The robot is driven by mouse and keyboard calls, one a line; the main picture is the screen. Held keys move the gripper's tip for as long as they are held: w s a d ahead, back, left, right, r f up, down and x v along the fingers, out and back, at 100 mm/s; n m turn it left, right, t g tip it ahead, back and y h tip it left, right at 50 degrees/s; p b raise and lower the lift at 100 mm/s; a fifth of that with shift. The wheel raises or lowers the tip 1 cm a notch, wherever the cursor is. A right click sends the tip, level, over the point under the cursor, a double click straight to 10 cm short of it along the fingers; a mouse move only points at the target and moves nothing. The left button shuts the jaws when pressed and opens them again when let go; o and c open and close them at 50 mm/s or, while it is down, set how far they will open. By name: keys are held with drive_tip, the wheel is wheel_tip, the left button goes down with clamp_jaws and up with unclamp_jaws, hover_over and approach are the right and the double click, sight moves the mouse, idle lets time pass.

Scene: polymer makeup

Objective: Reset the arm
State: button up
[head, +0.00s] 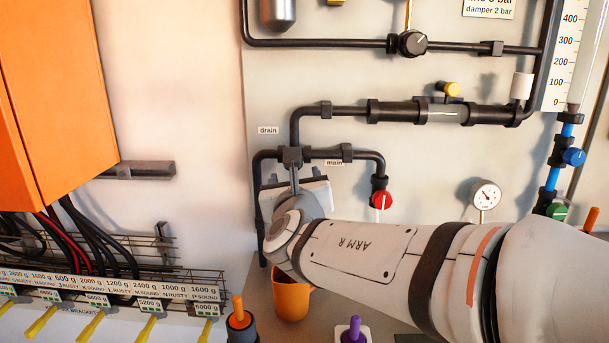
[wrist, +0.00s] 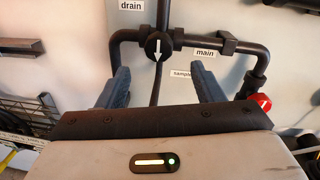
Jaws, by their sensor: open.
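My gripper (wrist: 161,78) is open and empty in the wrist view, its two grey-blue fingers spread apart and pointing at the wall piping. A round black valve knob (wrist: 159,46) with a white arrow pointing down shows between and beyond the fingertips, at a pipe junction. Whether the fingers are level with it or short of it I cannot tell. In the head view my arm (head: 370,255) reaches from the lower right to the wall, below the "drain" (head: 268,130) and "main" (head: 334,162) labels. My wrist hides most of the gripper there.
A red valve knob (head: 382,199) sits right of my gripper, and a pressure gauge (head: 486,195) further right. An orange container (head: 291,300) stands below my wrist. A wire rack (head: 110,262) with labelled brackets and an orange cabinet (head: 55,100) are at left.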

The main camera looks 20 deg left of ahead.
drive_tip(key=s+d+f+m+g+h+p, duration=0.1)
drive_tip(key=d+f+m+g+h, duration=0.15)
drive_tip(key=d+m, duration=0.55)
drive_tip(key=d+f+m+g+h+p, duration=0.15)
drive_tip(key=d+m+h, duration=0.35)
drive_tip(key=d, duration=0.5)
drive_tip(key=s+d+f+m+g+h+p, duration=0.1)
drive_tip(key=d+f+m+g+h, duration=0.15)
drive_tip(key=d+m, duration=0.6)
drive_tip(key=s+d+f+m+g+p, duration=0.2)
drive_tip(key=s+d+f+m+g, duration=0.2)
drive_tip(key=s+d+f+m, duration=0.35)
drive_tip(key=s+a+f+m+g+y+p, duration=0.1)
drive_tip(key=s+m+g+y+p, duration=0.1)
drive_tip(key=s+m, duration=0.7)
drive_tip(key=m+g+y, duration=0.1)
drive_tip(key=m+y, duration=0.1)
drive_tip(key=m, duration=0.1)
drive_tip(key=shift+s+f+g, duration=0.3)
drive_tip(key=shift+s+g, duration=0.05)
drive_tip(key=shift+s, duration=0.05)
drive_tip(key=shift+a, duration=0.15)
drive_tip(key=shift+c, duration=0.4)
